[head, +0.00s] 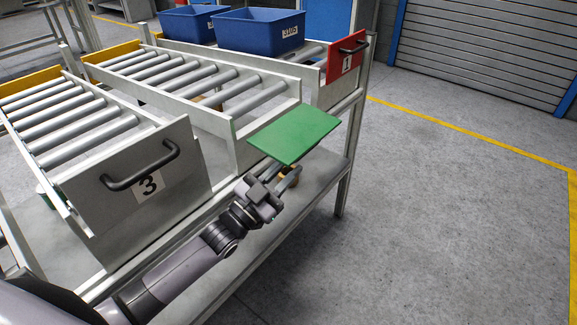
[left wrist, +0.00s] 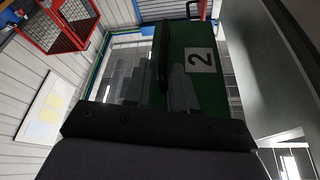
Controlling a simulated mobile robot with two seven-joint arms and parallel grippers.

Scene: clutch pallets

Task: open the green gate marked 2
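The green gate (head: 295,133) juts out from the front end of the middle roller lane (head: 170,83), tilted down to nearly flat. Its plain green side faces up in the head view. In the left wrist view, its underside shows a white label with a 2 (left wrist: 200,60) and a black handle (left wrist: 162,50). My left gripper (head: 281,176) is just under the gate, with its two fingers on either side of the handle. I cannot tell whether they press on it. My right gripper is not in view.
The grey gate marked 3 (head: 135,175) stands upright at the left lane, and the red gate marked 1 (head: 346,62) at the right lane. Blue bins (head: 262,32) sit on the far rollers. Open grey floor (head: 450,220) lies to the right.

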